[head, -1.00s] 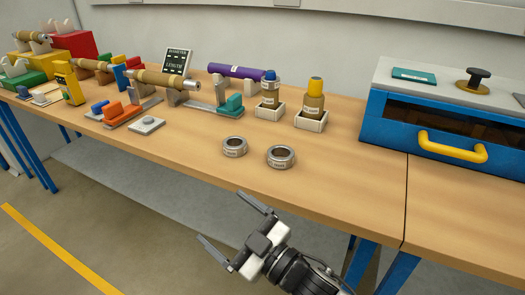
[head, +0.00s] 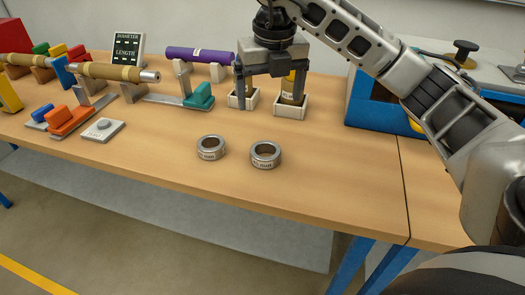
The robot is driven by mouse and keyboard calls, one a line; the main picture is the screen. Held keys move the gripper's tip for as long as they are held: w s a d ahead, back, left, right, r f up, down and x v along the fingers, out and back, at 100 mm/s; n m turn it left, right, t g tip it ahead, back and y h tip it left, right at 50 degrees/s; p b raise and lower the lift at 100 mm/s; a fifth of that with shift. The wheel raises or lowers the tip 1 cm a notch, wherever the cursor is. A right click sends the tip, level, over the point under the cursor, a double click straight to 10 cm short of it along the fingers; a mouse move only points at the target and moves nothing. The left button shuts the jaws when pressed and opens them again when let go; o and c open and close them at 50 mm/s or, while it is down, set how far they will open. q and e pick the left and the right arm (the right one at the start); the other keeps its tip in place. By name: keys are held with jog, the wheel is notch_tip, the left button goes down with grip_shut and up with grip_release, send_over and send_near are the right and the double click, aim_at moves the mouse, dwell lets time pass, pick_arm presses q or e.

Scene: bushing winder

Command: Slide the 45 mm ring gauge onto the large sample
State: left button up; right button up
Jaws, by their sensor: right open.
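Two grey metal ring gauges lie flat on the wooden bench (head: 330,190): a left ring (head: 211,147) and a right, slightly bigger-looking ring (head: 265,155). Their labels are too small to read, so I cannot tell which is 45 mm. Behind them, two brown samples stand upright in white holders: a left sample (head: 249,88) and a right, yellow-topped sample (head: 288,84). I cannot tell which is the large one. My right gripper (head: 268,98) is open, fingers pointing down, and partly hides both samples. Its fingers seem empty. My left gripper is out of view.
A purple roll (head: 200,55) on stands is at the back. Left are a brown winding bar (head: 105,71), a green block (head: 199,96), an orange block (head: 68,119) and a white button plate (head: 102,131). A blue cabinet (head: 378,104) stands right. The front bench is clear.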

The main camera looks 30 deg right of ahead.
send_near(266, 145)
jog(key=s+a+f, duration=0.1)
jog(key=s+f, duration=0.1)
jog(key=shift+w+a+f+p, duration=0.15)
jog(key=shift+w+f+p, duration=0.05)
jog(key=shift+f+p, duration=0.4)
jog(key=f, duration=0.4)
jog(key=shift+w+f+p, duration=0.3)
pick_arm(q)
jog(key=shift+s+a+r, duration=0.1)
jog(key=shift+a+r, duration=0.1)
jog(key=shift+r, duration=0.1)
pick_arm(e)
jog(key=shift+c, duration=0.3)
jog(key=c, duration=1.1)
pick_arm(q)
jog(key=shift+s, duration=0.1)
pick_arm(e)
jog(key=shift+r, duration=0.1)
